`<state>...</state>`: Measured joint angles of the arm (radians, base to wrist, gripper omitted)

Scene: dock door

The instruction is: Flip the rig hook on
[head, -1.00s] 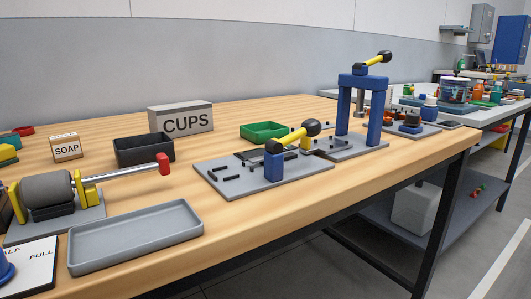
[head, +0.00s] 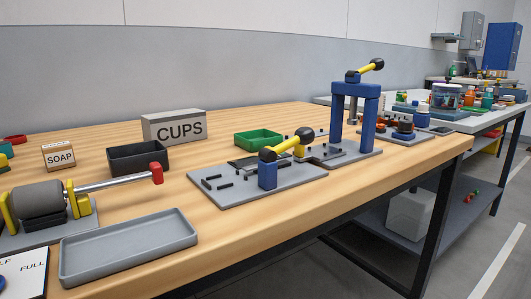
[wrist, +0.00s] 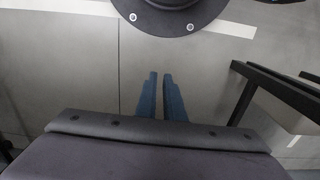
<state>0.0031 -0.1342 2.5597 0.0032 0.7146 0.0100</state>
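A grey fixture plate (head: 240,197) on the wooden bench carries a blue post (head: 267,175) with a yellow lever (head: 286,147) ending in a black knob. Behind it to the right stands a blue arch press (head: 337,121) with a yellow handle (head: 366,68) and black ball. I cannot tell which part is the rig hook. My gripper (wrist: 160,76) shows only in the wrist view: its two blue fingers are slightly apart, with nothing between them. It is over bare grey floor, away from the fixtures.
A grey tray (head: 130,256), a black bin (head: 140,158), a CUPS sign (head: 175,126), a SOAP box (head: 59,157) and a green tray (head: 258,139) are on the bench. A drum with a red-ended rod (head: 120,180) is at left. A dark table frame (wrist: 262,88) shows in the wrist view.

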